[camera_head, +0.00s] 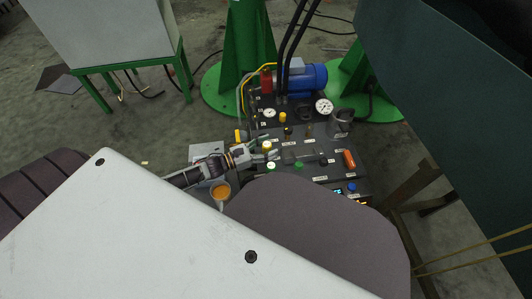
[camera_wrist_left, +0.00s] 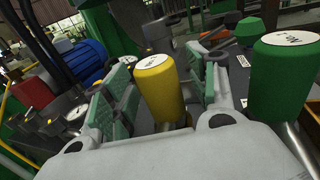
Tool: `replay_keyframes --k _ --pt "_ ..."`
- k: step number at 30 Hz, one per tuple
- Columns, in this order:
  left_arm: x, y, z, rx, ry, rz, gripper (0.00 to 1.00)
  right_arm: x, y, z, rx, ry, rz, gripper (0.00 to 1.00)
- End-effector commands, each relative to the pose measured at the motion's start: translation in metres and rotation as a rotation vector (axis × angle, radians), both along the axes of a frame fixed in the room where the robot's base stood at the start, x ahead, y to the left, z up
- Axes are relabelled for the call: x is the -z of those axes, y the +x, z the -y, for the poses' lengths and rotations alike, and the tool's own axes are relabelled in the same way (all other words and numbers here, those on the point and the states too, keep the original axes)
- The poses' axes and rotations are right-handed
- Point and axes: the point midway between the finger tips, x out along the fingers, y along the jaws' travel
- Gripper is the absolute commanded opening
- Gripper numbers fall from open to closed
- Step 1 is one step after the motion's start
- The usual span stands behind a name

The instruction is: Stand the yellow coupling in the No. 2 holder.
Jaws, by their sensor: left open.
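The yellow coupling (camera_wrist_left: 158,88) is a yellow cylinder with a white labelled top, standing between the green-padded fingers of my left gripper (camera_wrist_left: 160,95) in the left wrist view. The gripper is open, with a gap visible at the right finger. In the head view the coupling (camera_head: 267,146) is small and sits at the fingertips of the left gripper (camera_head: 261,152), on the dark panel's left side. The labels are too small to tell which place is the No. 2 holder. My right gripper is not in view.
A green cylinder (camera_wrist_left: 284,85) with a white top stands close to the right finger. The panel (camera_head: 325,172) carries an orange capsule (camera_head: 349,160), a green knob (camera_head: 298,165) and a grey ring-shaped part (camera_head: 341,119). Behind are a gauge (camera_head: 324,105) and a blue motor (camera_head: 308,77).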

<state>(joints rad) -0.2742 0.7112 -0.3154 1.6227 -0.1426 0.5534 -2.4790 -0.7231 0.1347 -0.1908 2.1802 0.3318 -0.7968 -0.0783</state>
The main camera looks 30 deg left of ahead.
Motion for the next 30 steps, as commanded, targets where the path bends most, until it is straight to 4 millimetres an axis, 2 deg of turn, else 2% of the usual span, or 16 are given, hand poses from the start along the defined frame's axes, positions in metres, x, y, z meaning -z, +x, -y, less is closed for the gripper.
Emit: replay_keyframes --k 9,22,30 --pt "0.0002 -0.0003 -0.0002 0.000 0.001 -0.001 0.57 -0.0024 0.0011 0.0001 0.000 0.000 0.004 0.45" --pt "0.0004 -0.0004 -0.0002 0.000 0.001 -0.001 0.01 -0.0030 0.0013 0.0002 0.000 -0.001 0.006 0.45" --pt "-0.0009 0.0001 0.0001 0.001 0.000 0.002 0.00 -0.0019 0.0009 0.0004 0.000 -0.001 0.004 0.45"
